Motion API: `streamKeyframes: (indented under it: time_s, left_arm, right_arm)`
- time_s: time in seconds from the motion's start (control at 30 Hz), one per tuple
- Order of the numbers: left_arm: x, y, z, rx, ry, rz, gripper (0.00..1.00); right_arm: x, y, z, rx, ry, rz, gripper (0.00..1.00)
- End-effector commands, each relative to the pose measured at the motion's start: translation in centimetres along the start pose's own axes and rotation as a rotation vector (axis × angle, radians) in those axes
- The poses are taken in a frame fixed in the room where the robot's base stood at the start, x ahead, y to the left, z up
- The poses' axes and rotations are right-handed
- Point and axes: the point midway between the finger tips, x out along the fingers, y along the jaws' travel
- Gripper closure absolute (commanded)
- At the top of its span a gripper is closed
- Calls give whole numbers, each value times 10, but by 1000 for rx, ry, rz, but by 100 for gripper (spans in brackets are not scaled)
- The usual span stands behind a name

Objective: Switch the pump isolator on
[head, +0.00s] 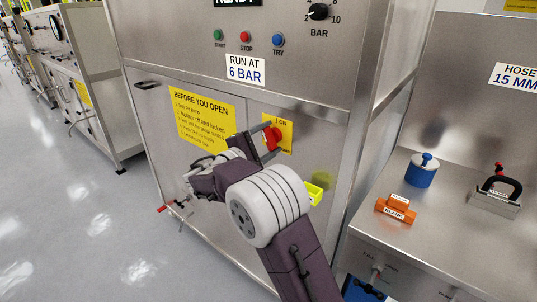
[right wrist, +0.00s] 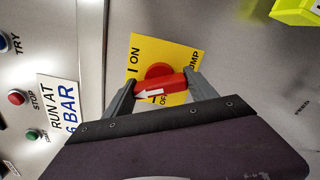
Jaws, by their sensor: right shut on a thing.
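The pump isolator is a red rotary handle (head: 271,138) on a yellow plate (head: 288,139) on the cabinet's front panel. "I ON" is printed at the plate's top in the head view. My right gripper (head: 272,139) is shut on the handle, one finger on each side. In the right wrist view the red handle (right wrist: 161,86) lies between the fingertips of my right gripper (right wrist: 159,91). Its white arrow points left there, the side where "ON" is printed; "OFF" is partly hidden below the handle. My left gripper is not in view.
A yellow "before you open" notice (head: 204,120) is left of the isolator. Start, stop and try buttons (head: 245,37) and a bar dial (head: 319,12) are above. A yellow box (head: 314,192) is low right.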

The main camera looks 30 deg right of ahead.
Motion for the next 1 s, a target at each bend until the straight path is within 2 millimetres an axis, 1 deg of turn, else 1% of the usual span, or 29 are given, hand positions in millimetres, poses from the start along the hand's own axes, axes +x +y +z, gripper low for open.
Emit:
streamKeyframes:
  time_s: [0.03,0.1,0.3,0.4,0.5,0.7,1.0]
  left_arm:
    - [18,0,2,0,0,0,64]
    - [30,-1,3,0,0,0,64]
    - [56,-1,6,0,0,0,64]
    - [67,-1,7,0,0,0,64]
    - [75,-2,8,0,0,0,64]
    - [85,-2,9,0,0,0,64]
    - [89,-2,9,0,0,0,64]
  right_arm:
    - [0,-9,-4,44,-1,-1,75]
    - [0,-9,-4,106,-1,0,75]
    - [0,-8,-4,262,0,-1,75]
    - [0,-7,-3,326,0,-2,75]
    - [0,-6,-2,379,0,-2,75]
    - [0,-4,-2,449,0,-3,75]
    - [0,-3,-1,486,-1,-4,75]
